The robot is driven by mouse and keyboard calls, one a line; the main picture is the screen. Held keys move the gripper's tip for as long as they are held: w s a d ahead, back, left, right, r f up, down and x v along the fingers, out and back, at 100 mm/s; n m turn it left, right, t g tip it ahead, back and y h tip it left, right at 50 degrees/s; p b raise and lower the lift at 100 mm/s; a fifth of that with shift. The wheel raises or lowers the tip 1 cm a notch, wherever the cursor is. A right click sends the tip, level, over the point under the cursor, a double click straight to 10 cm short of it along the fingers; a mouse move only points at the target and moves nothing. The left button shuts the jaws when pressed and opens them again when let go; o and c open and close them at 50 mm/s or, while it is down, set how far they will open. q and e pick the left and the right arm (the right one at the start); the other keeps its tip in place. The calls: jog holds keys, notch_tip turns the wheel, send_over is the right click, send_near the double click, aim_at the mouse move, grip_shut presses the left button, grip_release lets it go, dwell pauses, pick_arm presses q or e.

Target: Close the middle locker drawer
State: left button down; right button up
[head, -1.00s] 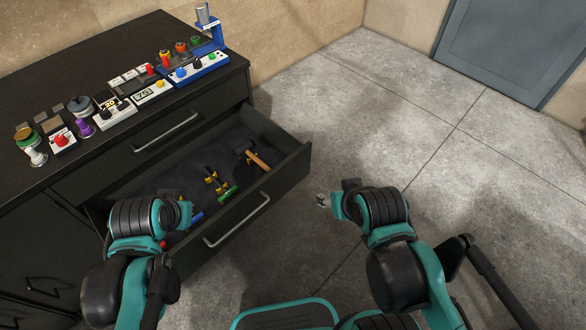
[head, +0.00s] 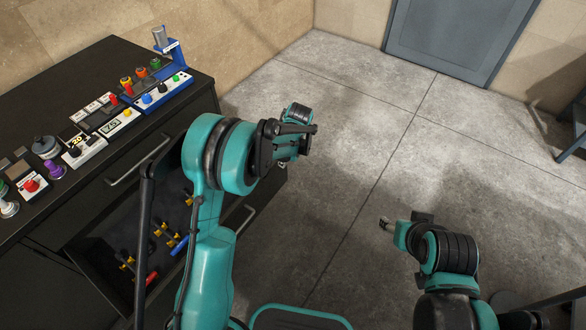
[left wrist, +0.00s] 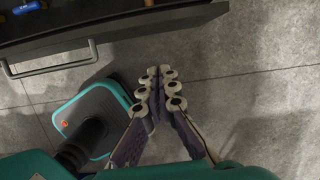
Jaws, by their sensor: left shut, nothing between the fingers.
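The middle locker drawer (head: 264,200) stands pulled out of the black cabinet, with tools inside. Its silver handle (head: 238,222) shows beside my left arm, which crosses over the drawer and hides much of it. In the left wrist view the drawer front (left wrist: 120,33) and handle (left wrist: 55,69) lie at the upper left. My left gripper (left wrist: 157,82) is shut and empty, out in front of the drawer front and apart from it. In the head view its fingers are mostly hidden behind the wrist. My right gripper (head: 386,223) is over open floor, away from the drawer; its jaw state is unclear.
The black cabinet (head: 60,95) carries several button boxes and a blue stand (head: 166,60) on top. A closed upper drawer has its own handle (head: 138,162).

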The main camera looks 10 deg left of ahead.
pick_arm(q)
jog(key=f, duration=0.1)
jog(key=b, duration=0.5)
send_near(273, 170)
jog(key=shift+m, duration=0.3)
jog(key=shift+s+a+f, duration=0.2)
jog(key=shift+s+f, duration=0.15)
jog(key=shift+f, duration=0.55)
jog(key=shift+s+a+f, duration=0.25)
jog(key=shift+s+f, duration=0.1)
jog(key=shift+f, duration=0.55)
jog(key=shift+s+a+f, duration=0.2)
jog(key=shift+s+f, duration=0.15)
jog(key=shift+f, duration=0.55)
pick_arm(e)
jog(key=shift+s+d+f, duration=0.1)
jog(key=shift+f, duration=1.2)
jog(key=shift+s+d+f, duration=0.1)
jog(key=shift+f, duration=1.15)
